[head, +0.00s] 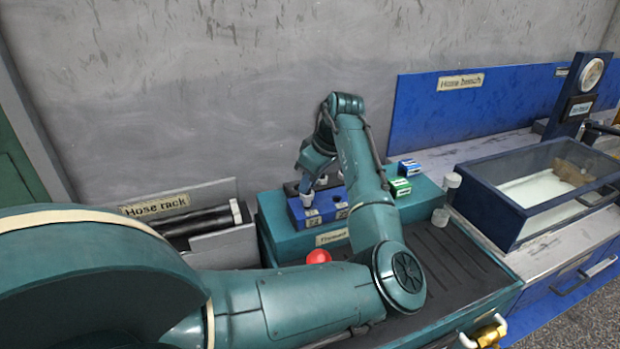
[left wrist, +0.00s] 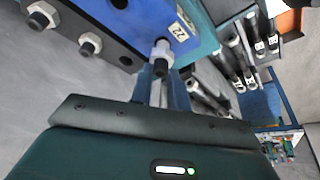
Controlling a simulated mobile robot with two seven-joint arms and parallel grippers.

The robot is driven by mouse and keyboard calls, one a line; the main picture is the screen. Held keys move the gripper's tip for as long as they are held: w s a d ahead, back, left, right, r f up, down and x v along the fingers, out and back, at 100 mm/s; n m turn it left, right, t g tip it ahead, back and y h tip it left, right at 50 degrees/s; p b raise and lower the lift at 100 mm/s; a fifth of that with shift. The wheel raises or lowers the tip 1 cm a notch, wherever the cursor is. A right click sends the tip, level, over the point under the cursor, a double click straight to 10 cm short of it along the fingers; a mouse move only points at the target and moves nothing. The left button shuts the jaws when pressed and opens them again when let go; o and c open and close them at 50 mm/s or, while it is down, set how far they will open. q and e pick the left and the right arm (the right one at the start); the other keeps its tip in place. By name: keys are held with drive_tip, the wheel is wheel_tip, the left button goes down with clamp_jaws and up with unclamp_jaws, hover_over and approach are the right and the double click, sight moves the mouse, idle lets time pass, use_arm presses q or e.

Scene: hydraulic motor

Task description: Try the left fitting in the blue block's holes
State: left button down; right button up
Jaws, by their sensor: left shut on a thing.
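The blue block (head: 328,210) sits on a teal stand under the "Hose rack" and "Hose bench" wall; it fills the top of the left wrist view (left wrist: 150,22), with dark round holes in its face. My left gripper (head: 306,190) reaches down at the block's left end. In the left wrist view it is shut on a fitting (left wrist: 162,54), a pale hex nut with a dark end. The fitting is right by the block's face near a numbered label; I cannot tell whether it is in a hole. My right gripper is not in view.
Two more fittings (left wrist: 90,43) sit in a dark strip beside the block. Green (head: 399,186) and blue (head: 409,167) small boxes stand right of it. A red knob (head: 318,257) is in front. A glass-walled tank (head: 520,205) stands at right, a hose rack (head: 190,220) at left.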

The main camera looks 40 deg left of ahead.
use_arm(q)
drive_tip(key=shift+f, duration=0.55)
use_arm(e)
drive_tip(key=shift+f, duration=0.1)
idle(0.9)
